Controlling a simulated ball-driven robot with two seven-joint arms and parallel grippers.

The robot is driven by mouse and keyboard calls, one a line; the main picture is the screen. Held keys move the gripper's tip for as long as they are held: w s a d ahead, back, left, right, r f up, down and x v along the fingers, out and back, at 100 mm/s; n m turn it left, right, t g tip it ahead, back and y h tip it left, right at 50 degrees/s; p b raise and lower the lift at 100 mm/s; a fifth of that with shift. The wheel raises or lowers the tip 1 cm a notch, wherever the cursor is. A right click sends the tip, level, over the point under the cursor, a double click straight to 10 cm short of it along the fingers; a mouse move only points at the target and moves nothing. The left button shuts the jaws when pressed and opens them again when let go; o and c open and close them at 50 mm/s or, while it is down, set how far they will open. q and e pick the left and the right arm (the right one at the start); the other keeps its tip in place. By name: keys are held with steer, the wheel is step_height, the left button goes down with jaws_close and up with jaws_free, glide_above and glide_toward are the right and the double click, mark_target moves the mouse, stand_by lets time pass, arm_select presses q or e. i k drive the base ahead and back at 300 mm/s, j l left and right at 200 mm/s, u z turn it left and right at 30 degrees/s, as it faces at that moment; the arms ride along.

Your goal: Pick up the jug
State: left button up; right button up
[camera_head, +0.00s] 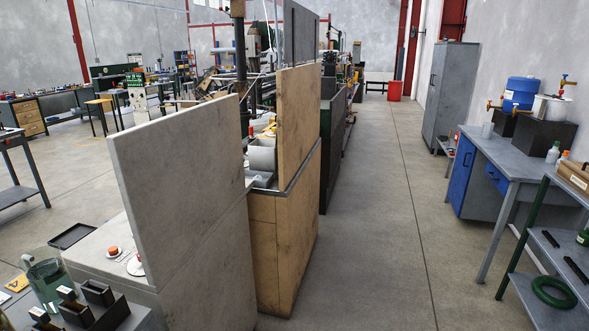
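A greenish see-through jug (47,283) stands upright at the lower left, on a surface near the bottom edge of the head view. A grey-beige panel stands to its right. A blue container (520,92) with a tap stands on a black box on the grey-blue bench at the right. Neither of my grippers is in view.
Small dark bins (97,292) stand right of the see-through jug. Tall panels (180,185) and a wooden cabinet (285,255) block the middle left. A grey bench (500,160) and green-framed shelf (527,220) line the right. The concrete aisle (385,190) between is clear.

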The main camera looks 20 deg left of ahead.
mark_target(44, 268)
steer(key=k+j, duration=0.1)
steer(key=j, duration=0.45)
steer(key=k+j, duration=0.1)
steer(key=j, duration=0.45)
steer(key=k+j, duration=0.1)
steer(key=j, duration=0.45)
steer(key=k+j, duration=0.1)
steer(key=j, duration=0.45)
steer(key=k+j, duration=0.1)
steer(key=j, duration=0.45)
steer(key=k+j, duration=0.1)
steer(key=j, duration=0.5)
steer(key=k+j, duration=0.1)
steer(key=j, duration=0.45)
